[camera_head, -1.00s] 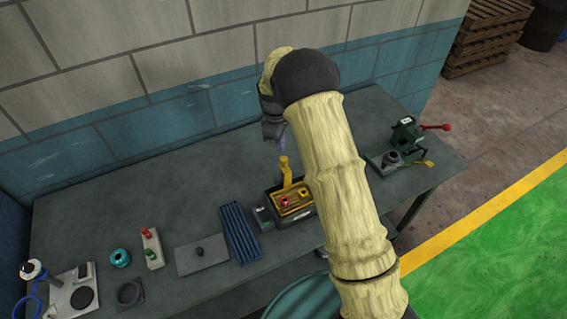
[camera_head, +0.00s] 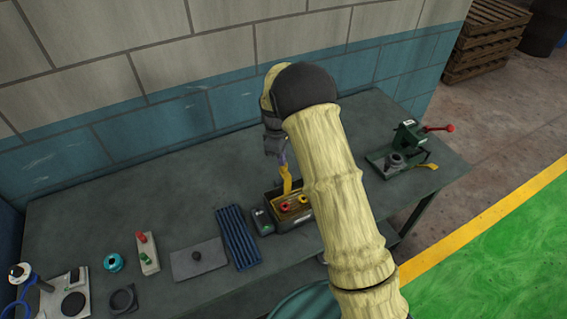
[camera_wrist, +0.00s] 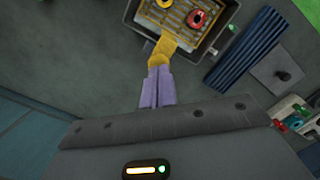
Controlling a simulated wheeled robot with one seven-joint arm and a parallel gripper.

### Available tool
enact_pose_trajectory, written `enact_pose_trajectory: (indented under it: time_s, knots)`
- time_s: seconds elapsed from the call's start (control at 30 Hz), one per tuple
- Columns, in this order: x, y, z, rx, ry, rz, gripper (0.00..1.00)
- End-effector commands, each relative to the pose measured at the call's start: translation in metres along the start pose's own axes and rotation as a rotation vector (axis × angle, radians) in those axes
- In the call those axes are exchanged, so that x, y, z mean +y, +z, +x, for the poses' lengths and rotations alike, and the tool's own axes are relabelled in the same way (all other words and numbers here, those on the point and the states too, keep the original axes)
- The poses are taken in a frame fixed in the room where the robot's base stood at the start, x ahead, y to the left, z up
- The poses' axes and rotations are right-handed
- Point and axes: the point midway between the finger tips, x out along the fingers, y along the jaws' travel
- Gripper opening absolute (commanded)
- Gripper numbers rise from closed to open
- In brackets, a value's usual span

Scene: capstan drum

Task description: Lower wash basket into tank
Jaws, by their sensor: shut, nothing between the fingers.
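The yellow wash basket (camera_head: 286,182) sits within the dark rectangular tank (camera_head: 291,223), with its upright handle sticking up at the back. Red and yellow ring-shaped parts lie in it. In the wrist view the basket's slatted floor and handle (camera_wrist: 164,47) show inside the tank's pale rim (camera_wrist: 206,47). My gripper (camera_wrist: 157,88) is shut, its purple fingers end to end with the handle's tip and seemingly touching it, not around it. In the head view my gripper (camera_head: 283,158) is above the handle, and my forearm hides the tank's right side.
Left of the tank are a blue ribbed rack (camera_head: 237,237), a grey plate with a knob (camera_head: 199,259) and a button box (camera_head: 147,253). A green vise-like press (camera_head: 406,145) stands on the right. The bench behind the tank is clear.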

Motion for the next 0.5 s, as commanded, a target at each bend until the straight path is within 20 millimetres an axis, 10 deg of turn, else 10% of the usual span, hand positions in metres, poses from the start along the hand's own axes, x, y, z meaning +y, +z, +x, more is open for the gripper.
enact_pose_trajectory:
  time_s: [0.5]
  knots:
    - [0.000,-0.005,0.027,0.002,0.002,-0.001,0.00]
